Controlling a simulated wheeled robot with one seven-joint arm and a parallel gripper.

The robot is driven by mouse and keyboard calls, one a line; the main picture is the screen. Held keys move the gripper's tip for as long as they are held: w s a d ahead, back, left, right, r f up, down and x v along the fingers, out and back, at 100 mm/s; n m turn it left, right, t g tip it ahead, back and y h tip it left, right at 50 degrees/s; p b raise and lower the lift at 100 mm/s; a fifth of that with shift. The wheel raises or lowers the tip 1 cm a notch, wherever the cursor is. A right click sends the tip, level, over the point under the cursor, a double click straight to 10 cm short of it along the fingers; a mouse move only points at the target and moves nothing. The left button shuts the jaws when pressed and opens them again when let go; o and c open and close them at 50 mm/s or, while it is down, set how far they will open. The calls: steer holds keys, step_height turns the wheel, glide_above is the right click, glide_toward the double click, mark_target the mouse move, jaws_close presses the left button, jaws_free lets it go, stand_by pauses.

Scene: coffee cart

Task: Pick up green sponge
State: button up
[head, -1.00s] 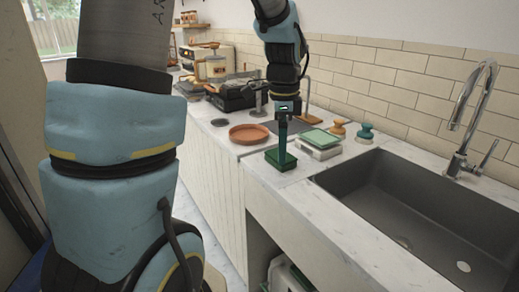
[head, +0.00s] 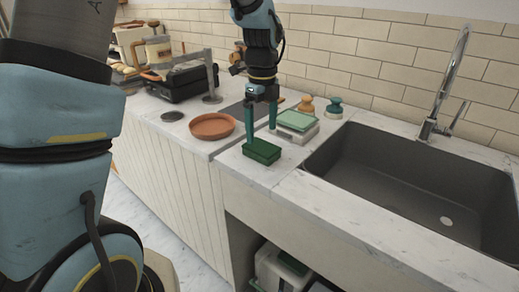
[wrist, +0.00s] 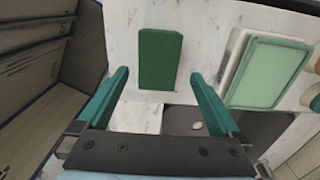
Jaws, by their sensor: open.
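The green sponge (head: 261,151) is a dark green block lying on the marble counter, left of the sink, in the head view. In the wrist view the sponge (wrist: 160,59) lies flat, upper centre, just beyond the gap between the fingers. My gripper (head: 260,138) has teal fingers, spread apart and empty, pointing down beside and above the sponge. In the wrist view my gripper (wrist: 158,85) shows a finger to the left and a finger to the right of the sponge's line, with nothing between them.
A scale-like box with a pale green top (head: 297,121) stands right behind the sponge. A terracotta dish (head: 211,126) is to the left. Orange (head: 306,105) and teal (head: 334,107) knobbed items stand behind. The grey sink (head: 410,185) opens at right. Bare counter lies around the sponge.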

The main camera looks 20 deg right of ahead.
mark_target(262, 146)
steer(key=shift+s+a+f+p, duration=0.1)
steer(key=shift+f+p, duration=0.9)
steer(key=shift+f, duration=2.05)
steer(key=shift+c, duration=0.2)
steer(key=c, duration=1.2)
steer(key=shift+r, duration=0.15)
step_height(262, 146, up, 10)
steer(key=shift+f+b, duration=0.15)
steer(key=shift+b, duration=0.95)
